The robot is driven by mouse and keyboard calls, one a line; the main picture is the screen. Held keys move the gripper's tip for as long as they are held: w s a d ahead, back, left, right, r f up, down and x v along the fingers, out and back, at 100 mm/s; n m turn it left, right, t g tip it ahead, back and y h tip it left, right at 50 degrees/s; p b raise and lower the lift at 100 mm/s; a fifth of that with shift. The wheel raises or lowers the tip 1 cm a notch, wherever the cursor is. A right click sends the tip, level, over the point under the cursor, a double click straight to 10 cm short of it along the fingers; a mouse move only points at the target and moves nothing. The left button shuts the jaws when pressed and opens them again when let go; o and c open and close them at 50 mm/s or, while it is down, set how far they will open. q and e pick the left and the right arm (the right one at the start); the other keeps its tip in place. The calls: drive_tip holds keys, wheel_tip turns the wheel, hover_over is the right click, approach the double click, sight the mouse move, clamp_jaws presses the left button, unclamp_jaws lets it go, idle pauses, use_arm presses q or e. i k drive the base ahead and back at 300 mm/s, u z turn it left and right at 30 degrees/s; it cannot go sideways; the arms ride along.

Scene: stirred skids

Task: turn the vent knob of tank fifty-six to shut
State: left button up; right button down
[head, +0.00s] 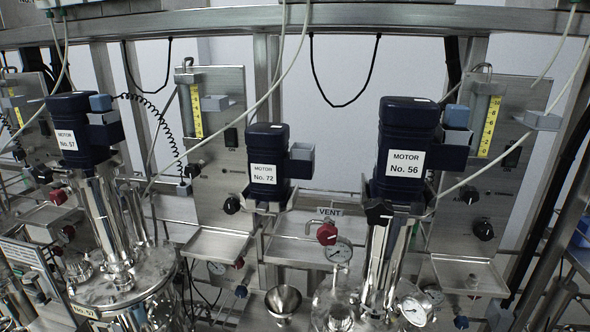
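The dark blue motor (408,140) labelled "MOTOR No. 56" stands upright right of the middle, on a bright metal column. The steel tank top (335,308) below it is cut off by the bottom edge. A "VENT" label (329,212) sits left of this column. Just under it is a red knob (327,233), with a round gauge (339,250) at its lower right. I cannot read whether this knob stands at open or shut. A black lobed knob (379,212) is near the base of motor 56. Neither of my grippers is in view.
Motor No. 72 (265,160) stands left of motor 56, and motor No. 57 (80,133) is at the far left. A steel funnel (283,300) is at the bottom middle. Panels with black knobs (483,229) stand behind. Loose cables hang across the front.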

sight(326, 234)
drive_tip(key=z, duration=1.55)
drive_tip(key=k, duration=1.55)
drive_tip(key=u, duration=1.05)
drive_tip(key=i, duration=0.95)
